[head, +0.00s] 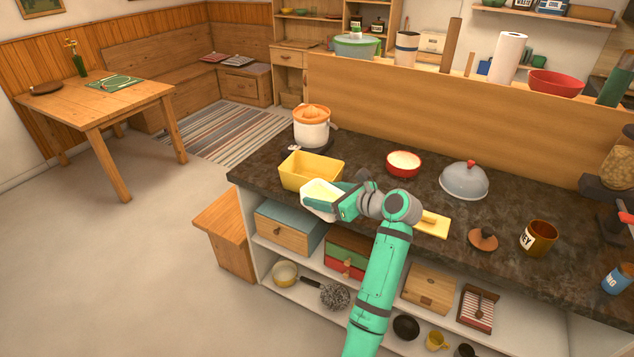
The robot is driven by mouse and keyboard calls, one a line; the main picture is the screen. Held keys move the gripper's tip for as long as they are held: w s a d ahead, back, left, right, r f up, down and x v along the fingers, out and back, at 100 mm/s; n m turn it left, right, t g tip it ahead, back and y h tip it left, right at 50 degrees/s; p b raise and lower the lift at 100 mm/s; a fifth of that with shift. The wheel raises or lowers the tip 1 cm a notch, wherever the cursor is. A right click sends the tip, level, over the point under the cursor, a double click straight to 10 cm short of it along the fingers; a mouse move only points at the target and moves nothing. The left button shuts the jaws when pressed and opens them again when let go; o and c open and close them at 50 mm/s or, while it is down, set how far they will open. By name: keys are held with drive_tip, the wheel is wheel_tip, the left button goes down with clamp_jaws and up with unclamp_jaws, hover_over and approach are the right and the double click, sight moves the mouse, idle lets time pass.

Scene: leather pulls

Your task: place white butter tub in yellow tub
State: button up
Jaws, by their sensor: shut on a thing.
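The yellow tub (311,172) is an open rectangular container on the dark countertop, toward its left end. The white butter tub (321,198) is held by my gripper (340,202) just in front of the yellow tub, on the near side. It overlaps the yellow tub's lower front edge in the picture, and it looks tilted. My gripper is shut on the butter tub's right side. The fingertips are partly hidden, and I cannot tell how high the butter tub is above the counter.
A white and orange juicer (312,127) stands behind the yellow tub. A red-rimmed bowl (403,163) and a grey dome lid (464,180) are to the right. A yellow board (432,224) lies beside my arm. Below, an open shelf holds boxes and pans.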

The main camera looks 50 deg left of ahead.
drive_tip(key=s+d+f+m+t+h, duration=0.2)
drive_tip(key=d+f+m+t+h, duration=0.2)
drive_tip(key=d+f, duration=0.9)
drive_tip(key=s+d+f+m+t+h, duration=0.3)
drive_tip(key=d+f+m+t+h, duration=0.2)
drive_tip(key=d+f, duration=0.8)
drive_tip(key=s+d+f+m+t+h, duration=0.2)
drive_tip(key=d+f+m, duration=0.7)
drive_tip(key=d, duration=1.5)
wheel_tip(320, 180, down, 4)
drive_tip(key=t+h, duration=0.2)
drive_tip(key=t, duration=0.1)
drive_tip(key=shift+s+f+m+h, duration=0.2)
drive_tip(key=shift+m+h, duration=0.1)
